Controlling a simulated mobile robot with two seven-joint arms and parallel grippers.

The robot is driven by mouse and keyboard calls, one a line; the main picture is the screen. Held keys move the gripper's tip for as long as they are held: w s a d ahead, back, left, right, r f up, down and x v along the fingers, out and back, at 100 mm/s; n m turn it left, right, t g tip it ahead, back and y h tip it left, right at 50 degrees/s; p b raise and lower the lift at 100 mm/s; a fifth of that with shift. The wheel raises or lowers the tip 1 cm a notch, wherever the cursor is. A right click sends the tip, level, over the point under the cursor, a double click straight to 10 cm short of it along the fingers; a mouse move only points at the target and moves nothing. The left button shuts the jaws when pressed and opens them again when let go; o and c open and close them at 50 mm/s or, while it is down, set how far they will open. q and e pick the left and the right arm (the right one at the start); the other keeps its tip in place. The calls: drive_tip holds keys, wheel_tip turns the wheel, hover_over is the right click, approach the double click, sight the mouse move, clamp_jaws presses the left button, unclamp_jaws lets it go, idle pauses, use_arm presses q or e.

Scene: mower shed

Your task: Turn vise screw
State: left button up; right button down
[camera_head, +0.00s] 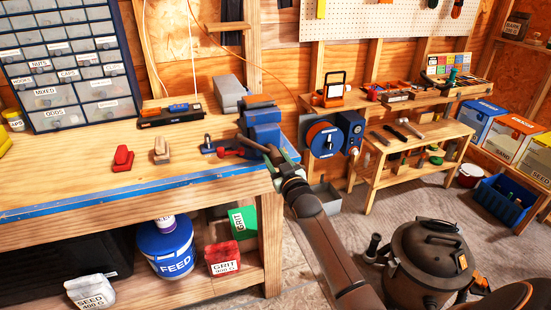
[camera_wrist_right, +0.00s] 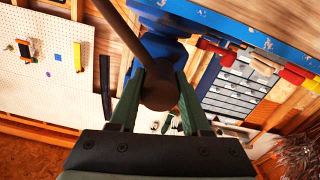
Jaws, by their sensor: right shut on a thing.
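The blue vise (camera_head: 262,122) is mounted at the right end of the workbench, and a blue part of it shows behind the fingers in the right wrist view (camera_wrist_right: 157,48). My right gripper (camera_head: 277,156) reaches the vise from the front right. In the right wrist view my right gripper (camera_wrist_right: 160,95) has its green fingers closed on both sides of a dark round knob (camera_wrist_right: 160,84) at the end of a dark bar (camera_wrist_right: 123,30), which looks like the vise screw's handle. The far end of the bar is out of that view. My left gripper is not in view.
On the workbench (camera_head: 60,195) lie a red clamp-like piece (camera_head: 123,158), a tan one (camera_head: 161,150) and a long black tool (camera_head: 170,113). A shop vacuum (camera_head: 430,255) stands on the floor.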

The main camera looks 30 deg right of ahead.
drive_tip(key=shift+a+f, duration=0.1)
drive_tip(key=shift+f, duration=0.3)
drive_tip(key=c, duration=0.7)
unclamp_jaws()
drive_tip(key=o, duration=0.3)
drive_tip(key=shift+r, duration=0.3)
drive_tip(key=shift+s, duration=0.15)
drive_tip(key=v, duration=1.2)
drive_tip(key=shift+s+b, duration=0.2)
drive_tip(key=shift+b, duration=0.1)
